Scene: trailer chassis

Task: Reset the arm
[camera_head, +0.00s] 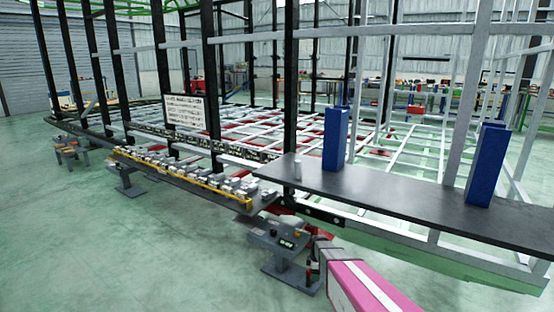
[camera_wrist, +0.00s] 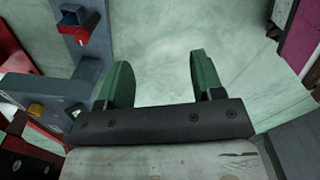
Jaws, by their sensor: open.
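My gripper (camera_wrist: 160,74) shows in the wrist view with its two green fingers wide apart. Nothing is between them; only the pale green floor (camera_wrist: 160,30) shows beyond. In the head view my pink and white arm is at the bottom, right of centre, beside a grey pedestal (camera_head: 282,258). My fingers cannot be made out there. In the wrist view a grey metal part with a red and blue piece (camera_wrist: 76,28) stands just left of the fingers. I cannot tell whether it touches them.
A dark shelf (camera_head: 390,200) carrying two blue upright blocks (camera_head: 336,138) (camera_head: 487,165) runs along the right, beyond my arm. A long bench with a yellow rail (camera_head: 180,178) and the trailer frame (camera_head: 300,130) lie ahead. Open floor (camera_head: 120,260) is at the left.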

